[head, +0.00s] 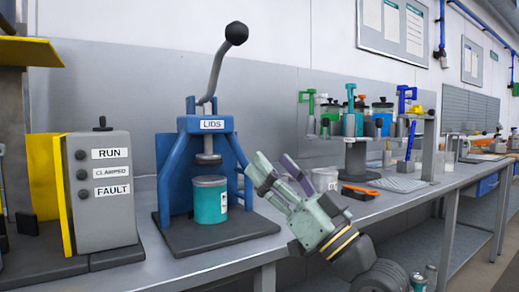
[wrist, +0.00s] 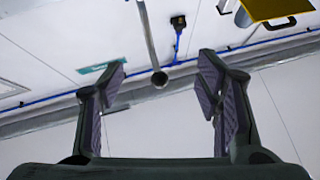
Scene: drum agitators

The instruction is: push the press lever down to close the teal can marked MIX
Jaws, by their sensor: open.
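The blue press marked LIDS (head: 212,124) stands on a dark base on the bench. Its grey lever (head: 216,72) points up and ends in a dark ball knob (head: 236,33). The teal can (head: 210,204) sits upright on the base under the press head (head: 208,158), with a grey top. A gap shows between the head and the can, and I cannot read the can's label. My gripper (head: 272,168) is open and empty, right of the press and below the knob. In the wrist view, a rod with a round end (wrist: 159,77), likely the lever, shows between the fingers.
A grey control box (head: 103,190) marked RUN, CLAMPED and FAULT stands left of the press, by a yellow panel. Right of my gripper are a white tub (head: 325,179), an orange-handled tool (head: 360,191) and a stand with coloured clamps (head: 356,155). Space above the gripper looks clear.

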